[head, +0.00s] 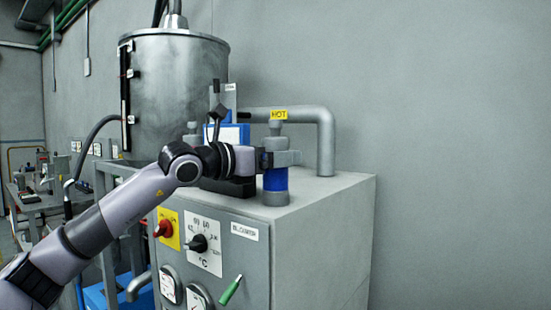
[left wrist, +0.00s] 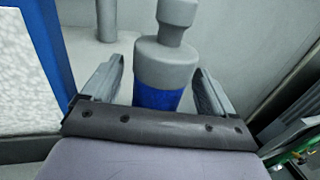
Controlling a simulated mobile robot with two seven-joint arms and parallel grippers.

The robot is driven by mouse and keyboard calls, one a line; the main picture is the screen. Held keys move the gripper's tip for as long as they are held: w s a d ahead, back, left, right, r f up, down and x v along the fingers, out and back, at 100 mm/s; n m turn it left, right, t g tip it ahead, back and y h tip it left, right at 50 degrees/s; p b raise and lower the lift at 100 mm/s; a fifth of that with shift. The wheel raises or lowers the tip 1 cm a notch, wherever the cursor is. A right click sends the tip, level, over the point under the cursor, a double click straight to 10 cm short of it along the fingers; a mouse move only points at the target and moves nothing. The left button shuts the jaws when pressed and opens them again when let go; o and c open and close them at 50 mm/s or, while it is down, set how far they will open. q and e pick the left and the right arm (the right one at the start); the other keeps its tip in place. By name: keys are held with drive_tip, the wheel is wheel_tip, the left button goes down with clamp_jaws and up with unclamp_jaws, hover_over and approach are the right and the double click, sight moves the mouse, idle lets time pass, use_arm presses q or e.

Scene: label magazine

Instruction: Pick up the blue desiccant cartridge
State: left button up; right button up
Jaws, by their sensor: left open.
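The blue desiccant cartridge (head: 275,180) stands upright on top of the grey blower cabinet, near its front edge. It has a grey base, a blue middle band and a grey neck and cap. My left gripper (head: 283,158) is open, with its fingers level at the cartridge's upper body. In the left wrist view the cartridge (left wrist: 158,92) is between the two open fingers, with a visible gap on each side. The near finger hides part of the cartridge in the head view. My right gripper is not in view.
The grey cabinet (head: 320,220) carries knobs, gauges and a green-handled lever (head: 231,290) on its front. A grey pipe (head: 325,140) with a yellow HOT label (head: 279,115) rises behind the cartridge. A blue and white box (head: 235,135) stands left of it. A large metal drum (head: 180,90) is behind.

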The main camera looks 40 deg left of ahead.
use_arm(q)
drive_tip(key=shift+w+d+p, duration=0.15)
drive_tip(key=shift+w+p, duration=0.15)
drive_tip(key=shift+w, duration=0.75)
drive_tip(key=c, duration=1.3)
drive_tip(key=shift+o, duration=0.2)
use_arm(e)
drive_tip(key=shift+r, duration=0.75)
use_arm(q)
drive_tip(key=shift+r, duration=0.15)
wheel_tip(320, 180, up, 10)
drive_tip(key=p, duration=0.2)
drive_tip(key=shift+p, duration=0.3)
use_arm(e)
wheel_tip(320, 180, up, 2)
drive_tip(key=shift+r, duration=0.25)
